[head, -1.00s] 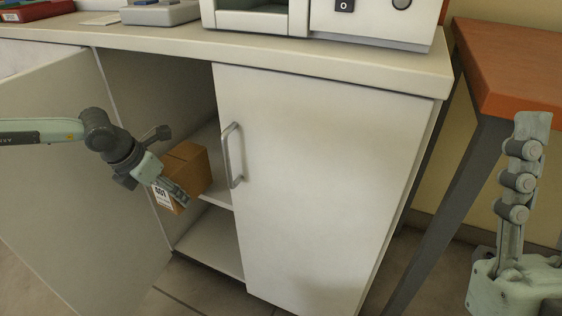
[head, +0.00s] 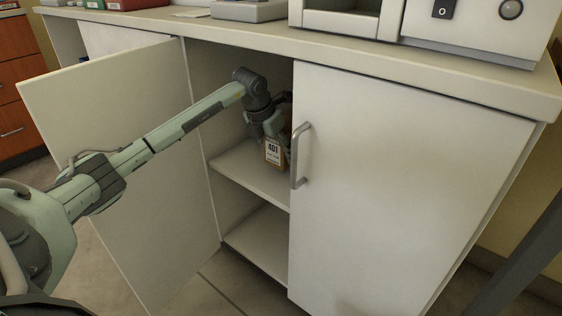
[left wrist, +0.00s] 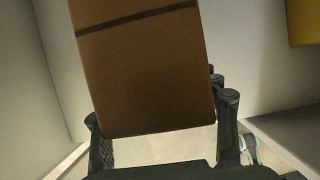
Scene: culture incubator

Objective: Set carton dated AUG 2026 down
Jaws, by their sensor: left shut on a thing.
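The brown carton (head: 274,152) with a white label reading 401 is inside the open cabinet, just above or at the upper shelf (head: 245,172). I cannot tell whether it touches the shelf, and I cannot read a date on it. My left gripper (head: 270,128) reaches in through the doorway and is shut on the carton. In the left wrist view the carton (left wrist: 145,75), with a dark stripe across it, sits between the two fingers (left wrist: 165,140). The carton's far side is hidden by the gripper and the right door. My right gripper is out of view.
The left door (head: 120,130) stands open beside my arm. The right door (head: 400,190) is closed, its handle (head: 300,155) close to the carton. The lower shelf (head: 260,240) looks empty. A yellow thing (left wrist: 303,22) shows at the wrist view's upper right.

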